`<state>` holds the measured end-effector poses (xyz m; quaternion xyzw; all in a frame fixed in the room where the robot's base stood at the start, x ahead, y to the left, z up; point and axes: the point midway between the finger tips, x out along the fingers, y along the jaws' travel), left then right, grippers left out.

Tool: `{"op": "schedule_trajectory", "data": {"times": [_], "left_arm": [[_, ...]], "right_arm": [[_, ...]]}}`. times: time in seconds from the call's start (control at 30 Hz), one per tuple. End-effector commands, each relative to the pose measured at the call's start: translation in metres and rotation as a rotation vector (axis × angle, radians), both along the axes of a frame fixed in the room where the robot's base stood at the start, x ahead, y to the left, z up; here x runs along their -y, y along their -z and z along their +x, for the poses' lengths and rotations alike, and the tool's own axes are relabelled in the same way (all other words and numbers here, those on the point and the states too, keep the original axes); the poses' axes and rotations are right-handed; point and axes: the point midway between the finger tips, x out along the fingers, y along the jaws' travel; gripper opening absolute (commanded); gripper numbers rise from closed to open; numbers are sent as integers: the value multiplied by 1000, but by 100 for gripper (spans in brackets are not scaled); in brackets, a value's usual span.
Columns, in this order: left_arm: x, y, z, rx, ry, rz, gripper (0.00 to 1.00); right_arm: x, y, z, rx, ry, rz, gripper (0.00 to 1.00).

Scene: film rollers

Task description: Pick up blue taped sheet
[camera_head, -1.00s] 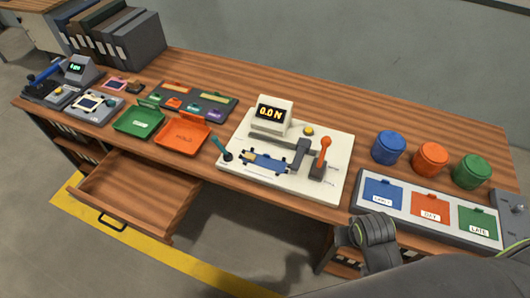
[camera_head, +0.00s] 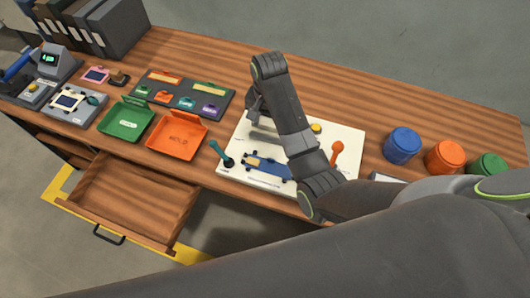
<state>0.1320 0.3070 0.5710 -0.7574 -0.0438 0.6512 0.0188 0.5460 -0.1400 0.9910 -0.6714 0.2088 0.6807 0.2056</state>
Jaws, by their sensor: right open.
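The arm covers part of the sheet's right side. My right arm reaches in from the right and arches over the board. My right gripper (camera_head: 256,108) is open and empty at the far left part of the board, beyond the blue sheet and apart from it. Its fingertips are small and partly hidden by the arm. My left gripper is not in view.
Green (camera_head: 127,121) and orange (camera_head: 177,139) trays lie to the left. A dark rack (camera_head: 160,92) is behind them. Blue (camera_head: 402,145) and orange (camera_head: 444,157) canisters stand right. An open drawer (camera_head: 130,195) juts out.

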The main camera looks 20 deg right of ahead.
Motion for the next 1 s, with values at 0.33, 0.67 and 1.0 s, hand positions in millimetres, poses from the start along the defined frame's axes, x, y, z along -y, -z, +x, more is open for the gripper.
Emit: {"op": "schedule_trajectory", "data": {"times": [0.33,0.67,1.0], "left_arm": [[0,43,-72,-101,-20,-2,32],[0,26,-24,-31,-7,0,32],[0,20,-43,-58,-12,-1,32]], "right_arm": [[1,56,-2,-3,0,-1,51],[2,111,-3,-2,-1,-1,51],[6,134,-4,-4,0,-2,51]]}}
